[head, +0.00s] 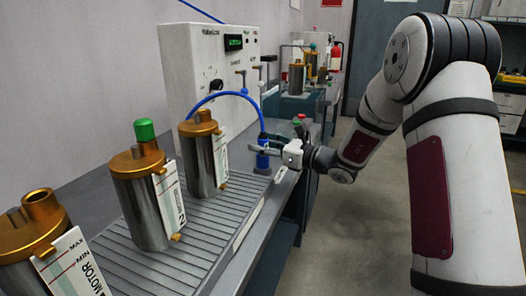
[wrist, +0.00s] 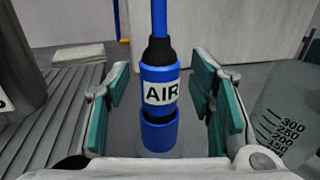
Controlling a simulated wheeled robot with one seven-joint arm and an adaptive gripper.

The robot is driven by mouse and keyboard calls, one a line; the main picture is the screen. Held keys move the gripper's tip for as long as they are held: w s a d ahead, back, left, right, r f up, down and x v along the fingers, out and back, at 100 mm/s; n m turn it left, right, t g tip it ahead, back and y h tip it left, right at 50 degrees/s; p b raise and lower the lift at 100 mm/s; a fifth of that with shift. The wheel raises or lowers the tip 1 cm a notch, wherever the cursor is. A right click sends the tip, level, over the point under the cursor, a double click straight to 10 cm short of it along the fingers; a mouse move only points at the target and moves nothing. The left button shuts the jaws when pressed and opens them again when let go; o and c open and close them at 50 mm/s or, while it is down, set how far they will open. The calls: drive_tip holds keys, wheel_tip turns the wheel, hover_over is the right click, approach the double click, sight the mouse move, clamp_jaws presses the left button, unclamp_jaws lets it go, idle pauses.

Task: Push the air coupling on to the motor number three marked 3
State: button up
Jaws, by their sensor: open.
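The blue air coupling (wrist: 160,75), labelled AIR, stands upright between my gripper's (wrist: 161,92) teal finger pads in the wrist view. The pads are apart, with a visible gap on both sides. A blue hose runs up from its black collar. In the head view the coupling (head: 262,158) is beside my gripper (head: 266,148) near the bench edge. Three metal motor cylinders with copper tops stand on the ribbed bench: a near one (head: 25,262), a green-capped middle one (head: 140,205) and a far one (head: 199,160). I cannot clearly read which is marked 3.
A white control box (head: 200,75) with a green display stands behind, the blue hose (head: 225,94) arching before it. A clear graduated container (wrist: 285,115) is right of my gripper in the wrist view. A metal cylinder (wrist: 20,65) is at its left. More equipment (head: 297,75) stands farther back.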

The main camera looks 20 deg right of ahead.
clamp_jaws()
